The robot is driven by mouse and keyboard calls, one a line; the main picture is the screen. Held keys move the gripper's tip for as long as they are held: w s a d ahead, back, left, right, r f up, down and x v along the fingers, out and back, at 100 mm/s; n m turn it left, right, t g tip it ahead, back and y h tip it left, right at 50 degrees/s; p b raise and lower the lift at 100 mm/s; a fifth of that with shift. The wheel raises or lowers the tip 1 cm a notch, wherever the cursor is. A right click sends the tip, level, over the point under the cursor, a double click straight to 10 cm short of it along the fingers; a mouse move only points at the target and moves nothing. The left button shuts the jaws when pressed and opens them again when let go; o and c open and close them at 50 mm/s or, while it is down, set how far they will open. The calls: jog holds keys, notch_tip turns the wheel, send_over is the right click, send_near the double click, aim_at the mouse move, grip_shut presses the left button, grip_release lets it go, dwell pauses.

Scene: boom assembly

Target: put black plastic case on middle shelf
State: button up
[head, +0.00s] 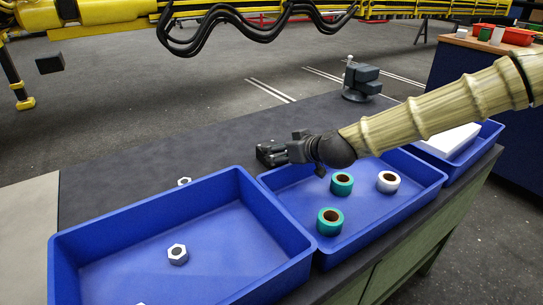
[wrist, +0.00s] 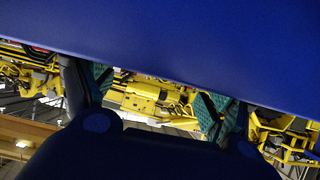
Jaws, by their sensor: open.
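My gripper (head: 266,154) is above the grey worktop, at the far left corner of the middle blue bin. In the wrist view its two teal-padded fingers stand apart, with nothing held between them (wrist: 155,97). I cannot make out a black plastic case in either view. No middle shelf shows either. A dark vise-like device (head: 361,78) stands at the far end of the worktop.
The middle blue bin (head: 395,216) holds two green rolls (head: 330,222) and a white roll (head: 388,182). The left blue bin (head: 95,262) holds a hex nut (head: 177,254); another nut (head: 184,182) lies behind it. A blue surface (wrist: 220,45) fills the upper wrist view.

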aim_at(272, 155)
jog(key=x, duration=0.3)
jog(key=shift+s+d+f, duration=0.1)
jog(key=shift+d+f, duration=0.05)
jog(key=shift+f, duration=0.05)
jog(key=shift+x, duration=0.9)
jog(key=shift+r, duration=0.1)
jog(key=c, duration=1.2)
jog(key=shift+c, duration=0.6)
jog(key=shift+r, duration=0.15)
